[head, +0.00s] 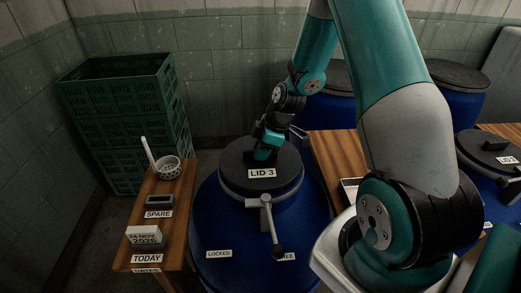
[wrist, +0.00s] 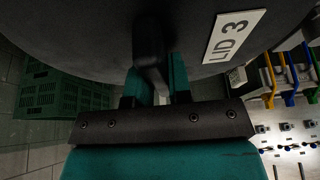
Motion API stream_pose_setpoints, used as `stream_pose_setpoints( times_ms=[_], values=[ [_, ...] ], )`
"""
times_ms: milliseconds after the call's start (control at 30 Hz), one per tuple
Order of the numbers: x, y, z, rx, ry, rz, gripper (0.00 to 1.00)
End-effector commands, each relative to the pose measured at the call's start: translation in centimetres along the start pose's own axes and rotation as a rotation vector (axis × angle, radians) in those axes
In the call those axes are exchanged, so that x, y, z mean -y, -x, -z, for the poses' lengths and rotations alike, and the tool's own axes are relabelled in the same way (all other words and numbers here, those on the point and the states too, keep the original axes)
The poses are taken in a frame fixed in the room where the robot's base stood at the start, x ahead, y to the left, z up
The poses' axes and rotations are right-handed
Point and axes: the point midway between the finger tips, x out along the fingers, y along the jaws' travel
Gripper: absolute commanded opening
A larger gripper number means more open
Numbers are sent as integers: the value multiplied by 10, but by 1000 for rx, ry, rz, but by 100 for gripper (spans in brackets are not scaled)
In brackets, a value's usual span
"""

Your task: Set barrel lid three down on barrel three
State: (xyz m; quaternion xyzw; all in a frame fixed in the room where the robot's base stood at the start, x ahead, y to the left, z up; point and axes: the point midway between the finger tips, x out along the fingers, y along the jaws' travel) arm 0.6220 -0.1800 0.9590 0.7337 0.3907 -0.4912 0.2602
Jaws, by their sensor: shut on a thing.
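Barrel lid three (head: 233,162) is a round dark lid with a white LID 3 label, over barrel three (head: 225,225), a large blue barrel, in the middle of the head view. My gripper (head: 266,152) is shut on the lid's handle from above. In the wrist view the jaws (wrist: 158,88) close around the dark handle (wrist: 150,45), with the lid (wrist: 80,35) filling the top. The lid looks level and roughly centred over the barrel top. I cannot tell whether it rests fully on the rim. A clamp lever (head: 268,220) hangs at the front, between LOCKED and partly hidden FREE labels.
A narrow wooden bench (head: 160,210) with a white strainer, a SPARE tray and a date block stands left. Stacked green crates (head: 125,115) stand behind it. Other lidded blue barrels (head: 455,100) are at the back and right. My arm hides part of the right side.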

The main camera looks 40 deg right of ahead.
Motion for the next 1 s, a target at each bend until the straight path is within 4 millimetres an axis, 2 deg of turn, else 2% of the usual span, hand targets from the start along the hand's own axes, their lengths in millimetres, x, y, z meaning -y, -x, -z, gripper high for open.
stream_pose_setpoints(
  times_ms=[767,800,900,1000],
  values=[
    [-1,-13,-5,-1,0,-2,0],
    [0,-13,-5,-1,0,-2,24],
    [0,-13,-5,-1,0,-2,44],
    [0,-13,-5,-1,0,-2,44]
  ],
)
